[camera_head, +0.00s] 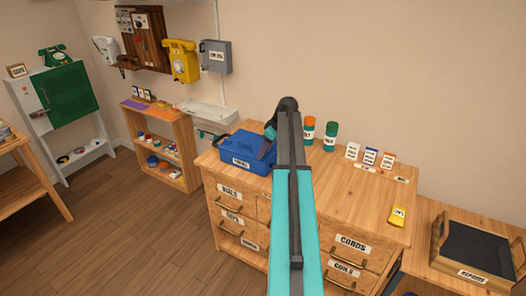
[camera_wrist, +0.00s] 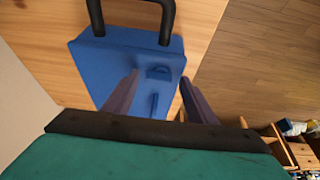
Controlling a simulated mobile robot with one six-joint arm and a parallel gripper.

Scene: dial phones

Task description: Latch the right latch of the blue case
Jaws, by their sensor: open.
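The blue case (camera_head: 236,157) stands on the left end of the wooden drawer cabinet, with a label on its front. In the wrist view the case (camera_wrist: 100,60) shows its black handle (camera_wrist: 168,22) at the top. A small blue latch piece (camera_wrist: 154,103) and a raised catch (camera_wrist: 158,72) show on its face. My gripper (camera_wrist: 159,78) is open, its two dark fingers apart on either side of the catch and latch piece. Nothing is between the fingers except the view of these parts; whether they touch the case I cannot tell. In the head view my arm hides the case's right side.
An orange-capped jar (camera_head: 309,130) and a green jar (camera_head: 330,137) stand right of my arm. Small cards (camera_head: 370,157) stand behind, and a yellow item (camera_head: 398,215) lies near the cabinet's right edge. The cabinet top's middle right is clear.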

